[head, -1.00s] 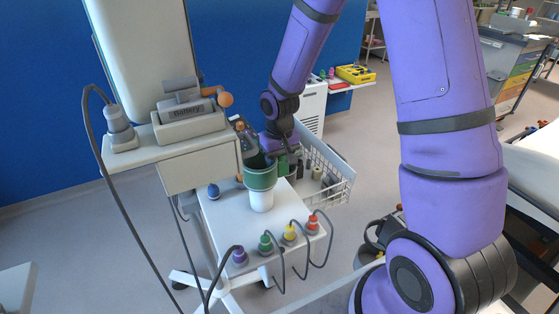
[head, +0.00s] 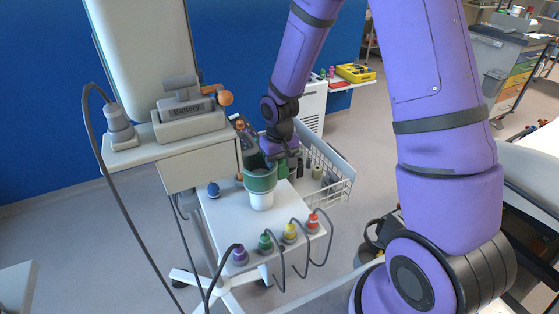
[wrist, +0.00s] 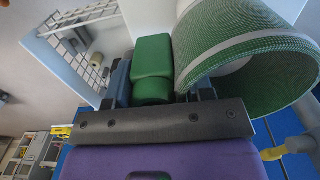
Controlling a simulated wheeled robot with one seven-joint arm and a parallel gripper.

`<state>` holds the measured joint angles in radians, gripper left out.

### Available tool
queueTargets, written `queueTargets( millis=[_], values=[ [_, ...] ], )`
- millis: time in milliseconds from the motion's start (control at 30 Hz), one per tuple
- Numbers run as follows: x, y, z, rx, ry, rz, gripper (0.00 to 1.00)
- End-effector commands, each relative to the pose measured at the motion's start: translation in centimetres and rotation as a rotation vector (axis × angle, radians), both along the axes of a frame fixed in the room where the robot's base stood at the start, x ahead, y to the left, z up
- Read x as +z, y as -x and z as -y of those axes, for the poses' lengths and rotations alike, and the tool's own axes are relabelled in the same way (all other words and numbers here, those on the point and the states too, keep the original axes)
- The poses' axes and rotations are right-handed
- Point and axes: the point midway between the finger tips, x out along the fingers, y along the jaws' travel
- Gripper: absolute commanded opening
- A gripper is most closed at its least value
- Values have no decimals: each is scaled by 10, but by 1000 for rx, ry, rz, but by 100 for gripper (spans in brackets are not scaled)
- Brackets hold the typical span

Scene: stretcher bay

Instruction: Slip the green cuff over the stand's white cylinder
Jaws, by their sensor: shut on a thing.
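The green cuff (head: 260,182), with a pale band, stands upright over the white cylinder (head: 262,201) on the cart top. The cylinder's lower part shows below the cuff; its top is hidden. I cannot tell how far the cylinder reaches into the cuff. In the wrist view the cuff (wrist: 240,55) is a large mesh ring at upper right, with a solid green tab (wrist: 153,62) beside it. My gripper (head: 280,164) is at the cuff's right side, shut on this tab; it also shows in the wrist view (wrist: 160,95).
Purple, green (head: 265,243), yellow and red (head: 313,223) plugs with cables line the cart's front edge. A white wire basket (head: 335,180) hangs at its right. A battery unit (head: 188,108) sits on the left shelf, with a dark device behind the cuff.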

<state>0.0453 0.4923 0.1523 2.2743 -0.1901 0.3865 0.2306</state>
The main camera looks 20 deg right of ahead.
Motion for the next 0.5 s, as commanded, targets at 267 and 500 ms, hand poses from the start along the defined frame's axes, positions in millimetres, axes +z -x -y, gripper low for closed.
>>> queueTargets(
  millis=[267, 500],
  values=[
    [3, 0, 0, -1, 0, 1, 19],
    [11, 0, 0, -1, 0, 1, 19]
  ],
)
